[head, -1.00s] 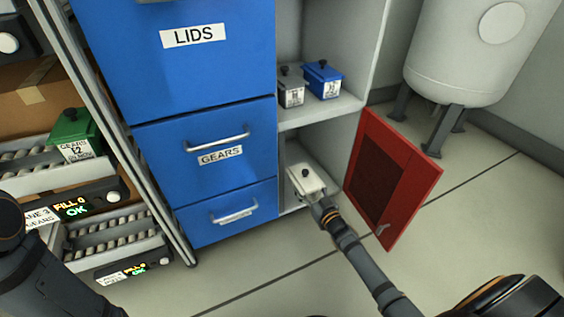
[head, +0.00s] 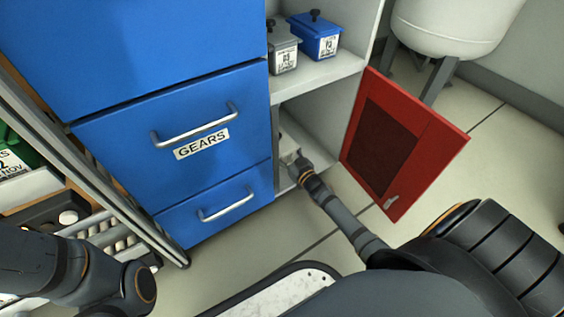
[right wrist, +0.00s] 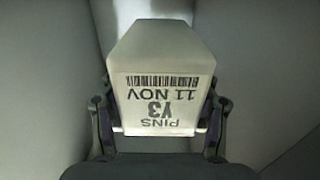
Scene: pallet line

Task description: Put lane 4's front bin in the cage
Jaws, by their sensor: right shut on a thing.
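A white bin (right wrist: 165,62) labelled PINS Y3, 11 NOV fills the middle of the right wrist view, its label upside down there. My right gripper (right wrist: 162,128) is shut on it, with a finger along each side. In the head view the right gripper (head: 294,163) reaches into the lower compartment, the cage, whose red door (head: 404,142) with a dark mesh panel stands open to the right. There the bin (head: 286,145) is mostly hidden behind the blue cabinet's edge. I cannot tell whether it rests on the compartment floor. My left gripper is out of view.
A grey bin (head: 283,52) and a blue bin (head: 317,37) stand on the shelf (head: 325,75) above the cage. The blue drawer cabinet (head: 180,140) borders the opening on the left. A roller rack (head: 110,225) stands at far left, and a white tank (head: 452,22) stands behind the door.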

